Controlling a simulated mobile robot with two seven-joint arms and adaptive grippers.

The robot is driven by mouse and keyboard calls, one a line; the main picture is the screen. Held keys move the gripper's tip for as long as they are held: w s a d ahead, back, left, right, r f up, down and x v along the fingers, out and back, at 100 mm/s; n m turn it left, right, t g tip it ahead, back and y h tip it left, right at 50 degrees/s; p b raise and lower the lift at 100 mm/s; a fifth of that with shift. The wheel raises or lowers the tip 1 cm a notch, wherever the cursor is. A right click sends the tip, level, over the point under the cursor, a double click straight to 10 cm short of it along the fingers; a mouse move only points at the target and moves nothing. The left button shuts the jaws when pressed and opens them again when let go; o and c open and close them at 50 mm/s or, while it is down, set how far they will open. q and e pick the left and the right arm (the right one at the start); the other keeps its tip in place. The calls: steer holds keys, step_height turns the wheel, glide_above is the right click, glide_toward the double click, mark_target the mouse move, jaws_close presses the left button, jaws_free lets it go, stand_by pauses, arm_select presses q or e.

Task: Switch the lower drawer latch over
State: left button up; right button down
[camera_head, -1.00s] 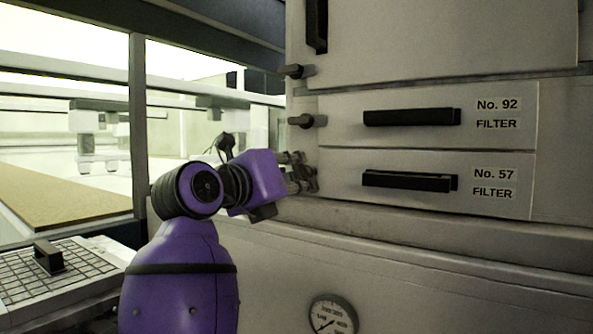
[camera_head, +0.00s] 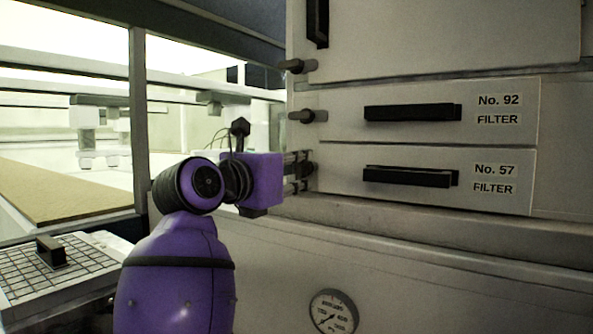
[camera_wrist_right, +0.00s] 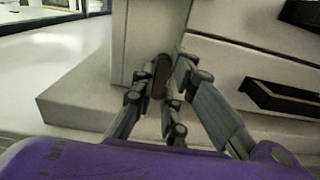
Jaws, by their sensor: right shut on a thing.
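The lower drawer (camera_head: 330,166), labelled No. 57 FILTER, is closed, with a black bar handle (camera_head: 410,176). Its latch (camera_wrist_right: 160,74) shows in the right wrist view as a dark rounded knob between the fingers. My right gripper (camera_head: 303,172) is at the left edge of this drawer, shut on the latch. In the right wrist view the fingers (camera_wrist_right: 164,88) close around the knob from both sides. In the head view the fingers mostly hide the latch, so its exact angle is unclear. My left gripper is not in view.
The upper drawer No. 92 (camera_head: 345,129) has its own latch (camera_head: 306,116), lying sideways; another latch (camera_head: 297,66) is above. A ledge (camera_head: 400,222) runs below the drawers, with a gauge (camera_head: 333,313) beneath. A gridded panel (camera_head: 30,285) is at lower left.

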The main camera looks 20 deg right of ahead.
steer(key=shift+r, duration=0.15)
steer(key=c, duration=1.8)
jaws_free()
steer(key=shift+o, duration=0.2)
steer(key=shift+s+a, duration=0.1)
steer(key=v, duration=1.1)
steer(key=shift+s+a, duration=0.3)
